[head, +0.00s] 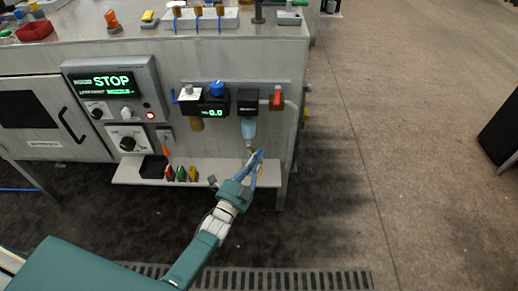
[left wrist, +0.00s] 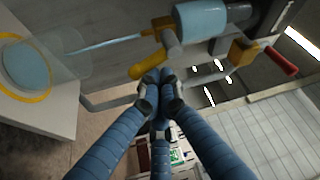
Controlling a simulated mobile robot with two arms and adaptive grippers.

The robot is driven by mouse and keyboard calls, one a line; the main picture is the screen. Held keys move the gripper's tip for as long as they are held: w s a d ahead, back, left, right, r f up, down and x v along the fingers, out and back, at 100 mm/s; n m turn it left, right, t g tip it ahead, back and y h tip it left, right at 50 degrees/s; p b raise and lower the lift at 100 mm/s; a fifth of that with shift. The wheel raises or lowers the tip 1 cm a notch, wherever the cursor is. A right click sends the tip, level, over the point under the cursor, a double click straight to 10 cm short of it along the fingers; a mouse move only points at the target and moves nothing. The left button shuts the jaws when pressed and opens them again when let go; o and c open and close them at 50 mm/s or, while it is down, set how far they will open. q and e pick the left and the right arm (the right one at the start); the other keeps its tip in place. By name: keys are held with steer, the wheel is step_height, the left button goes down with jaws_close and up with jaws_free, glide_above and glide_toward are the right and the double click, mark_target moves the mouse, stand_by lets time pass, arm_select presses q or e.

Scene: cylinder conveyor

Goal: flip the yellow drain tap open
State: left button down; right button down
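The yellow drain tap lever (left wrist: 150,64) sticks out from a brass fitting under the light blue filter bowl (left wrist: 200,22) in the left wrist view. In the head view the bowl (head: 249,128) hangs on the panel, and the tap below it is small and partly hidden by my gripper. My left gripper (head: 257,156) is just below the bowl. In the left wrist view its blue fingers (left wrist: 160,78) meet at the tips, shut, with nothing seen between them. The tips are close beside the yellow lever; I cannot tell whether they touch. My right gripper is not in view.
A clear cup (left wrist: 45,68) with a yellow ring stands on the shelf below the bowl, with a thin pale blue line between it and the fitting. A red-handled valve (head: 277,98) is right of the bowl. The shelf (head: 128,176) holds small coloured items. Open floor lies right.

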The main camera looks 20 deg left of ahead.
arm_select(q)
steer(key=shift+s+a+f+m+g+p, duration=0.15)
steer(key=shift+a+f+m+g+p, duration=0.25)
steer(key=shift+m, duration=0.6)
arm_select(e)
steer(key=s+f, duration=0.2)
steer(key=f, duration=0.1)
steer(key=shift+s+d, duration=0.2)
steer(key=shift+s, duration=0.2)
arm_select(q)
steer(key=shift+a+f, duration=0.1)
steer(key=shift+a, duration=0.1)
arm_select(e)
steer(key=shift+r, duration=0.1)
arm_select(q)
steer(key=shift+d, duration=0.1)
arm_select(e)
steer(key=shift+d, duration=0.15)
